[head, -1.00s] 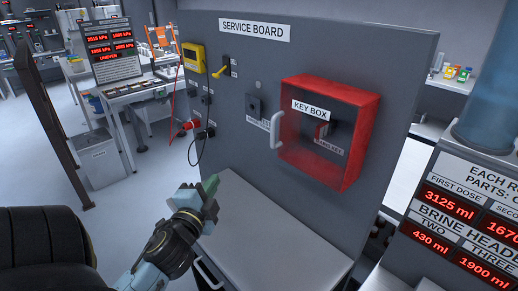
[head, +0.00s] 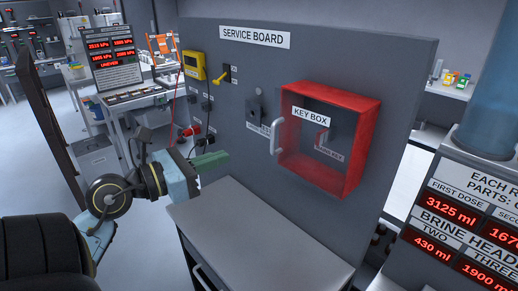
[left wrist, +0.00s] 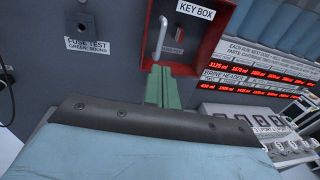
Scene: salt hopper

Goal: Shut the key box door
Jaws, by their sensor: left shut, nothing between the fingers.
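The red key box (head: 362,140) is mounted on the grey service board, with a "KEY BOX" label and a dark interior. A pale upright handle (head: 276,137) stands at its left edge. In the left wrist view the handle (left wrist: 159,38) shows in front of the red box (left wrist: 208,42). I cannot tell how far the door stands from the frame. My left gripper (head: 222,159) is shut and empty, left of and below the handle and apart from it in the head view. Its green fingers (left wrist: 162,80) point toward the box. My right gripper is not in view.
The service board (head: 240,80) also carries a yellow device (head: 193,65), switches and hanging cables. A grey cabinet top (head: 260,225) lies below the board. A panel with red readouts (head: 465,215) stands at the right.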

